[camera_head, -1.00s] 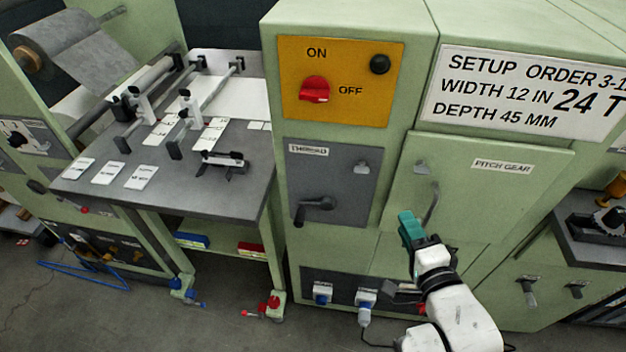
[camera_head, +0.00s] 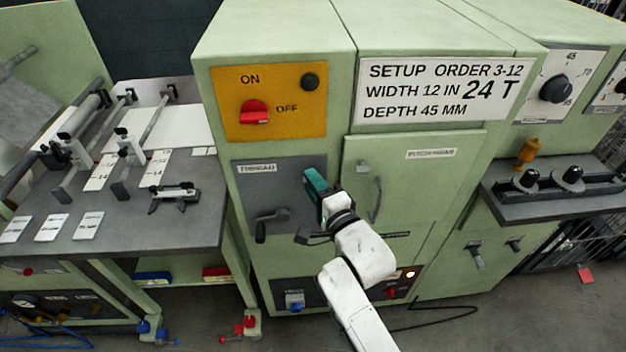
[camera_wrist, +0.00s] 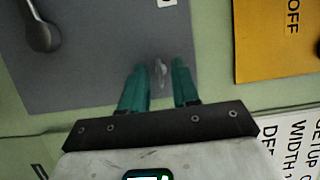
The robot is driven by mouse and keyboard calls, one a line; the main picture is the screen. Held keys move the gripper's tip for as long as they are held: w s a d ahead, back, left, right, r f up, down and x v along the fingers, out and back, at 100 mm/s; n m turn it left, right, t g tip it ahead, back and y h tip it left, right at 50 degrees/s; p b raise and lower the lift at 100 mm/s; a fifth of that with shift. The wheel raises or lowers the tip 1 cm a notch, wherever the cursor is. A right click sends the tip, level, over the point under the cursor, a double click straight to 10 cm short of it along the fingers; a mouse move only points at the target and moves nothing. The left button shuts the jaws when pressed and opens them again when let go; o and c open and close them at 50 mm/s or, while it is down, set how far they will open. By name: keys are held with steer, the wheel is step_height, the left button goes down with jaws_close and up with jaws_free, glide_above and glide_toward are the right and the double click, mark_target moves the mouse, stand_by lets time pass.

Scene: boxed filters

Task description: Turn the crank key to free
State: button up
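A grey panel (camera_head: 250,175) labelled THREAD holds a dark crank handle (camera_head: 270,222) at its lower part. The crank also shows in the wrist view (camera_wrist: 40,32) at the upper left. A small metal key (camera_wrist: 160,72) sits on the same grey panel; in the head view my gripper hides it. My gripper (camera_head: 314,183) has teal fingers and is in front of the panel's right side. In the wrist view, my gripper (camera_wrist: 160,84) is open, with the key showing in the gap between its fingertips. I cannot tell whether the fingers touch it.
A yellow panel (camera_head: 290,125) with a red switch (camera_head: 254,112) is above. A green door (camera_head: 410,190) labelled PITCH GEAR, with a curved handle (camera_head: 376,200), is to the right. A grey worktable (camera_head: 200,235) stands at the left.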

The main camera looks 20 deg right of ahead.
steer(key=shift+w, duration=0.3)
steer(key=shift+c, duration=0.4)
jaws_close()
steer(key=n+g+h, duration=0.1)
steer(key=n+h, duration=0.1)
steer(key=n, duration=0.2)
steer(key=n+g+h, duration=0.2)
steer(key=n, duration=0.3)
steer(key=n+g+h, duration=0.1)
steer(key=n+g, duration=0.1)
steer(key=n, duration=0.2)
steer(key=shift+a+r+h, duration=0.2)
steer(key=shift+a+h, duration=0.1)
steer(key=shift+h, duration=0.1)
stand_by(0.4)
steer(key=shift+n, duration=0.3)
